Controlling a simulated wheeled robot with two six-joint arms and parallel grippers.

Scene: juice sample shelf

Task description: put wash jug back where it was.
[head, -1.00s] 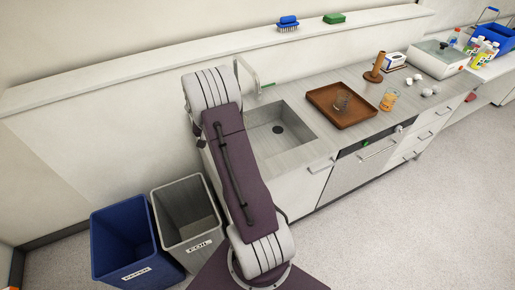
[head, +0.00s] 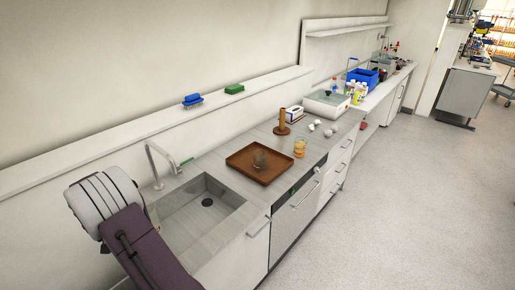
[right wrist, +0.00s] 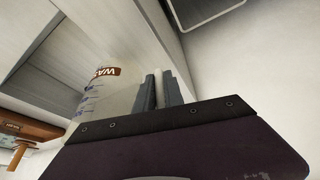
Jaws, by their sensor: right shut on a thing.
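The wash jug (right wrist: 115,92) is in the right wrist view, a pale translucent vessel with a brown label reading "WAS" and blue marks. The jug's far end is cut off or hidden from this angle. My left gripper is not in view.
Floor at right is clear.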

